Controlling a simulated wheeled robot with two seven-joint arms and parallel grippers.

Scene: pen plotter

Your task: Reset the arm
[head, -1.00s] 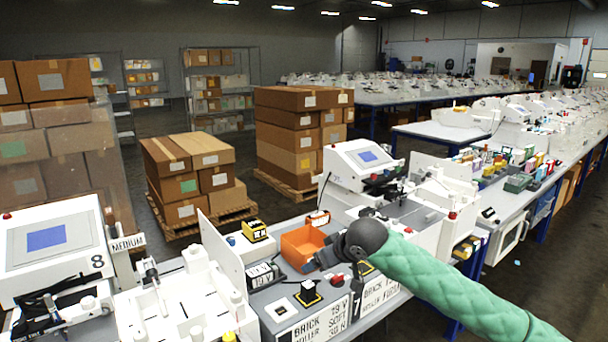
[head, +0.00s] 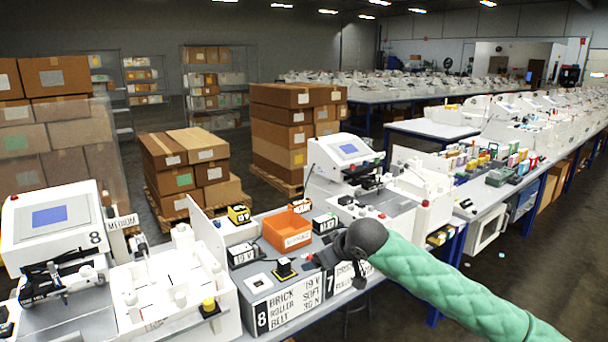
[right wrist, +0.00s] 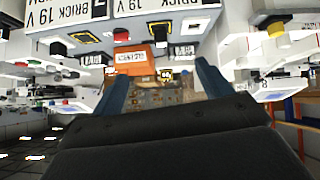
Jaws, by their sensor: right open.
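My right arm, in a green padded sleeve, comes in from the right in the head view. My right gripper (head: 322,262) is by the front edge of the bench, just right of a black-and-yellow button block (head: 285,268). In the right wrist view, the two blue fingers of the right gripper (right wrist: 162,85) are spread apart with nothing held between them. The orange bin (head: 288,231) stands on the bench behind the gripper; in the wrist view the bin (right wrist: 130,68) shows upside down beyond the fingers. My left gripper is not in view.
The bench bears a white machine marked 8 (head: 55,225) at left and another white machine (head: 343,165) behind my gripper. Black-and-white blocks (head: 243,254) stand beside the bin. Stacked cartons (head: 290,125) stand behind the bench. Dark floor (head: 500,265) is open at right.

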